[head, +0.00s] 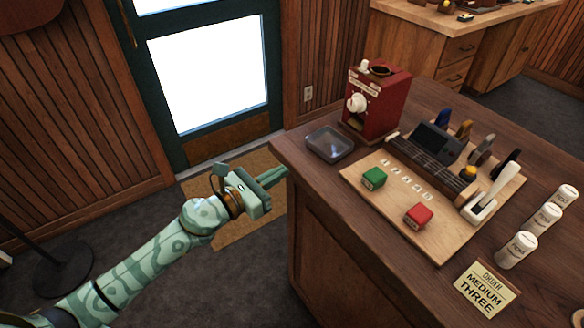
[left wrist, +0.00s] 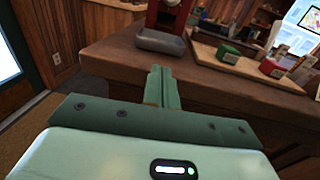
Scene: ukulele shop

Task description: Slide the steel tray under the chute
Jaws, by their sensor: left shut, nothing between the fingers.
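The steel tray (head: 330,144) is a small grey open tray near the counter's left corner, in front of the red machine (head: 377,100). It also shows in the left wrist view (left wrist: 160,42), beyond my fingertips. The machine's chute opening (head: 355,122) is low on its front, under a white knob. My left gripper (head: 274,176) is shut and empty, off the counter's left edge and apart from the tray. Its closed fingers (left wrist: 160,86) point toward the counter in the left wrist view. My right gripper is not in view.
A wooden board (head: 430,200) on the counter (head: 330,205) holds a green box (head: 373,178), a red box (head: 417,216) and a dark device. White canisters (head: 516,249) and an order card (head: 486,288) stand at the right. A glass door is behind my left arm.

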